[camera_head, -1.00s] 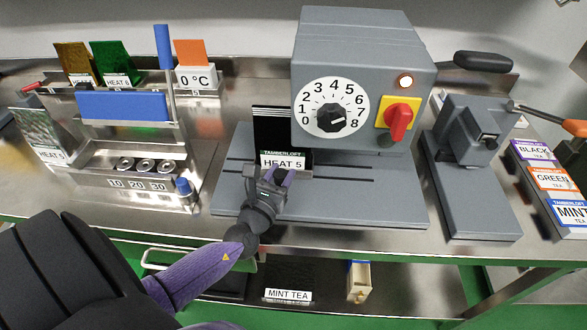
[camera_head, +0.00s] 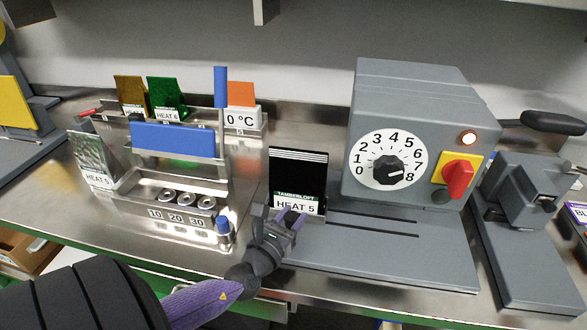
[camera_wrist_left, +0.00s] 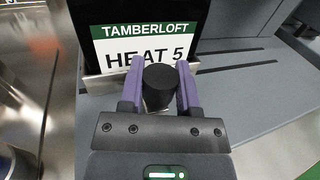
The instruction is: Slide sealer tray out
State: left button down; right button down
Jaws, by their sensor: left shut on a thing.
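The sealer (camera_head: 410,130) is a grey machine with a numbered dial (camera_head: 388,160) and a red knob (camera_head: 459,178). Its tray carries an upright black packet (camera_head: 297,172) labelled TAMBERLOFT HEAT 5, which also shows in the left wrist view (camera_wrist_left: 140,45). The tray stands at the left end of the slotted grey base (camera_head: 400,250), clear of the sealer's body. My left gripper (camera_head: 288,218) is shut on the tray's black round knob (camera_wrist_left: 159,88), with a purple finger on each side. My right gripper is out of view.
To the left stands a steel rack with a blue bar (camera_head: 173,139), weights (camera_head: 190,200) and several coloured packets. A grey device with a black handle (camera_head: 552,122) stands at the right. A shelf edge (camera_head: 265,10) hangs above.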

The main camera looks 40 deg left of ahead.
pick_arm(q)
jog(key=shift+a, duration=0.15)
jog(key=shift+c, duration=1.6)
grip_release()
jog(key=shift+s+a, duration=0.15)
jog(key=shift+s, duration=0.05)
jog(key=v, duration=1)
jog(key=shift+w, duration=0.1)
